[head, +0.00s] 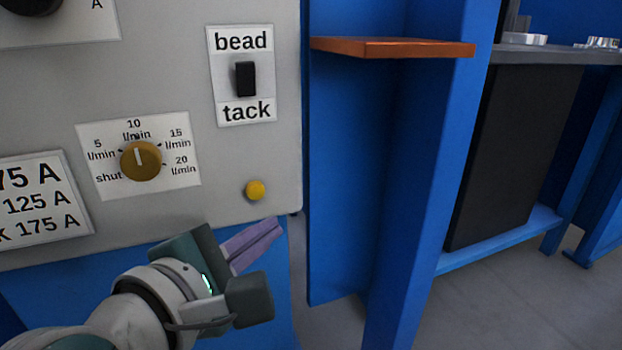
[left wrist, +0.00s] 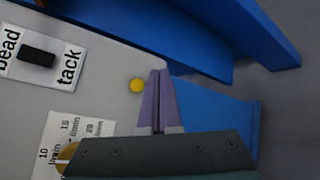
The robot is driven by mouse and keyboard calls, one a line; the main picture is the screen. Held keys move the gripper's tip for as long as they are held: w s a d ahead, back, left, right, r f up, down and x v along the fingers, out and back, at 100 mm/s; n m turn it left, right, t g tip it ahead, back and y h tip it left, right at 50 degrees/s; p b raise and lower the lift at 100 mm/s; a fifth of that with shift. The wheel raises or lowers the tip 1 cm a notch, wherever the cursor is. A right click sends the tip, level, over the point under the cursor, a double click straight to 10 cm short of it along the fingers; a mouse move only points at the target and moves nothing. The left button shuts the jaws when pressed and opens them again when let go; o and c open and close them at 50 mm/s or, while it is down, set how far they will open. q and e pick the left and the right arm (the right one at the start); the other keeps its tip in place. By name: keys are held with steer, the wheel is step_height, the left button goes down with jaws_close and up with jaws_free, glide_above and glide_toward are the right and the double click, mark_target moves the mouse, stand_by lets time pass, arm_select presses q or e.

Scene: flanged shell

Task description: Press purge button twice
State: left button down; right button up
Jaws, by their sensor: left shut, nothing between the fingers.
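The purge button is probably the small round yellow button (head: 255,190) near the lower right corner of the grey panel (head: 190,60); no label for it shows. It also shows in the left wrist view (left wrist: 137,86), just left of the fingertips. My left gripper (head: 278,226) is shut and empty, its purple fingers side by side. In the head view its tips are just below and right of the button. I cannot tell how far they are from the panel face. My right gripper is not in view.
A brass flow knob (head: 141,160) points near 10 l/min, left of the button. A black bead/tack switch (head: 245,78) is above it. A brown shelf (head: 395,48) juts from the blue wall at right. Grey floor shows at lower right.

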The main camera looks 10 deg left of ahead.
mark_target(256, 191)
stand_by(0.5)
arm_select(q)
steer(key=s+m+p, duration=0.1)
steer(key=m, duration=0.5)
steer(key=s+d+m+p, duration=0.1)
steer(key=m, duration=0.5)
steer(key=s+d+m+p, duration=0.1)
steer(key=m, duration=0.5)
steer(key=shift+d+r+m+g, duration=0.25)
steer(key=shift+r+m+g, duration=0.1)
steer(key=shift+m+g, duration=0.05)
steer(key=shift+w+a+b, duration=0.55)
steer(key=shift+w+a, duration=0.3)
steer(key=shift+w, duration=0.35)
steer(key=shift+w+a+b, duration=0.5)
steer(key=shift+w+a, duration=0.3)
steer(key=shift+w, duration=0.45)
steer(key=shift+w+a+b, duration=0.55)
steer(key=shift+w+a, duration=0.3)
steer(key=shift+w, duration=0.35)
